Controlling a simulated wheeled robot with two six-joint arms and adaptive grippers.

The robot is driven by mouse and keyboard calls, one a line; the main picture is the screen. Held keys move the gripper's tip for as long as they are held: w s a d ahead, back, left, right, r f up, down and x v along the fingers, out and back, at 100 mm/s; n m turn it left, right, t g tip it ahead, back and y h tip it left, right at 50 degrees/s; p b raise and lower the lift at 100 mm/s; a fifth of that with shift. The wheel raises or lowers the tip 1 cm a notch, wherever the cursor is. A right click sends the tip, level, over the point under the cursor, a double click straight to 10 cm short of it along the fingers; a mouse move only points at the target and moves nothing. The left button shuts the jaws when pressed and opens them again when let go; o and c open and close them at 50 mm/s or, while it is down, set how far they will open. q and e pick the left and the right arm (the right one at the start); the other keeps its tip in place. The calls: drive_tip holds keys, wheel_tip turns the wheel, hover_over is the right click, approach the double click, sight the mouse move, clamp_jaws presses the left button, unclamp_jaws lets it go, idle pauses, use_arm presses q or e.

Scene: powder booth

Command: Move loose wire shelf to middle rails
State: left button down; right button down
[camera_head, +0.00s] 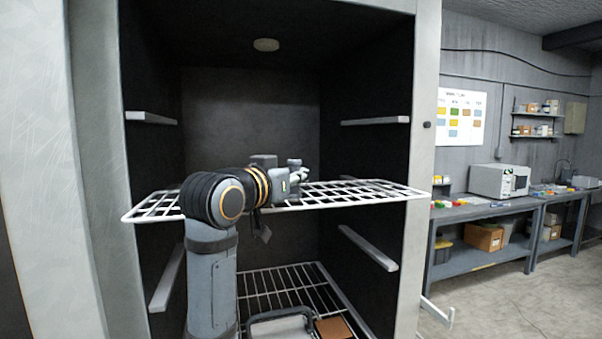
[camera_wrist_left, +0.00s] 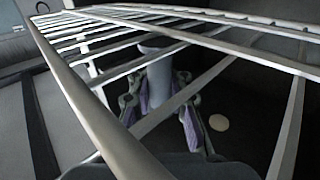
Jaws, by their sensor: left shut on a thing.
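The loose white wire shelf (camera_head: 350,193) is at the mouth of the dark cabinet, roughly level, with its front edge outside the opening. My left gripper (camera_head: 297,176) is shut on the wire shelf near its middle; the fingers are partly hidden by my wrist. The left wrist view shows the shelf's wires (camera_wrist_left: 110,45) close to the fingers (camera_wrist_left: 165,105). The shelf sits between the upper rails (camera_head: 375,121) and the middle rails, whose right one (camera_head: 368,248) and left one (camera_head: 167,278) show lower on the walls. My right gripper is not in view.
A second wire rack (camera_head: 283,285) lies at the cabinet bottom, with a grey-handled item (camera_head: 283,322) and a brown block (camera_head: 333,328) on it. Cabinet side walls (camera_head: 398,150) bound the opening closely. A workbench (camera_head: 500,208) stands to the right.

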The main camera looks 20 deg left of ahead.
use_arm(q)
drive_tip(key=w+a+p, duration=0.1)
drive_tip(key=w+a, duration=0.1)
drive_tip(key=w, duration=0.1)
drive_tip(key=w+a+p, duration=0.2)
drive_tip(key=w, duration=0.1)
drive_tip(key=w+a+p, duration=0.1)
drive_tip(key=w+a, duration=0.1)
drive_tip(key=w, duration=0.2)
drive_tip(key=shift+a+r, duration=0.15)
drive_tip(key=shift+a, duration=0.2)
drive_tip(key=shift+w+a+p, duration=0.3)
drive_tip(key=shift+w, duration=0.1)
drive_tip(key=shift+s+f+b, duration=0.1)
drive_tip(key=shift+f+b, duration=0.35)
drive_tip(key=shift+f, duration=0.55)
idle(0.4)
drive_tip(key=c, duration=1.2)
unclamp_jaws()
drive_tip(key=shift+d, duration=0.1)
drive_tip(key=shift+o, duration=0.2)
drive_tip(key=shift+f, duration=0.1)
